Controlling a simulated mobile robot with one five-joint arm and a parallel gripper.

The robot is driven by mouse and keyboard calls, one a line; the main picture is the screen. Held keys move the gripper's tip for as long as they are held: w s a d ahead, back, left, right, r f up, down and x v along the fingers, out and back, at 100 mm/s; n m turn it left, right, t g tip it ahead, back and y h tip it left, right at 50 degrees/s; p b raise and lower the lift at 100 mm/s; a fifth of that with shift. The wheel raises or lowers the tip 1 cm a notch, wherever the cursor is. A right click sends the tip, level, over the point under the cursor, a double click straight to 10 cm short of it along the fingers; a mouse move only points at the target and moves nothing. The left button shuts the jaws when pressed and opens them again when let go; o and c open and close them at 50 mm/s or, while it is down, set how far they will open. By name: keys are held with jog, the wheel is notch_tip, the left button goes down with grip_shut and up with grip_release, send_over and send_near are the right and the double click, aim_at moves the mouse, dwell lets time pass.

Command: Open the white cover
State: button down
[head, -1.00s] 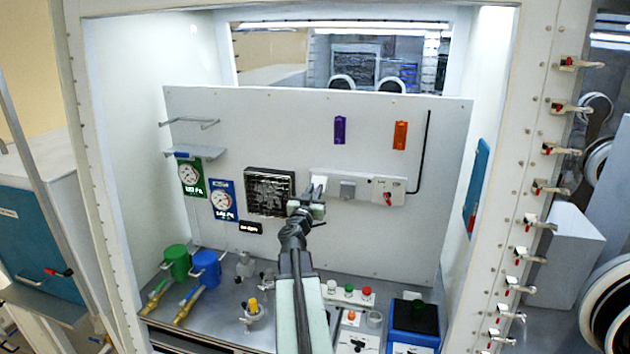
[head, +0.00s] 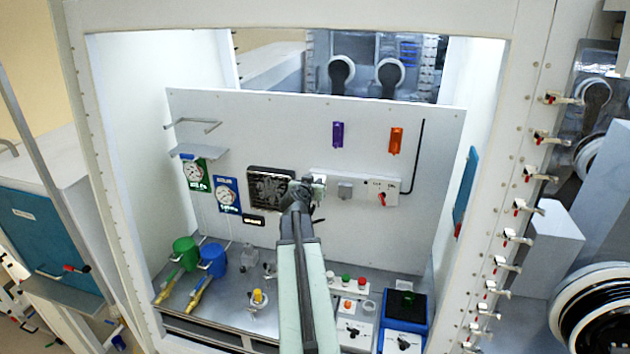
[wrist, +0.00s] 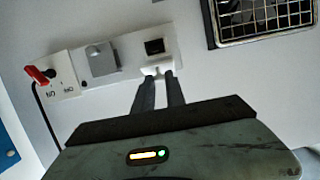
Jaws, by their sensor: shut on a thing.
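A pale panel strip (wrist: 128,62) is mounted on the upright wall board. On it, a white cover (wrist: 157,70) stands out at the edge of a dark rectangular opening (wrist: 154,46), which is uncovered in the wrist view. My gripper (wrist: 158,78) has its two dark fingers close together on the white cover. In the head view my gripper (head: 318,184) is at the left end of the strip (head: 384,184), and my arm hides part of it.
Beside the opening are a grey cover (wrist: 101,59) and a red switch (wrist: 40,75). A dark vent grille (head: 271,187) is just left of my gripper. Bottles, valves and a blue box (head: 404,318) stand on the bench below.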

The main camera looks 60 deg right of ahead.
jog(key=c, duration=1.4)
grip_release()
jog(key=shift+w, duration=0.1)
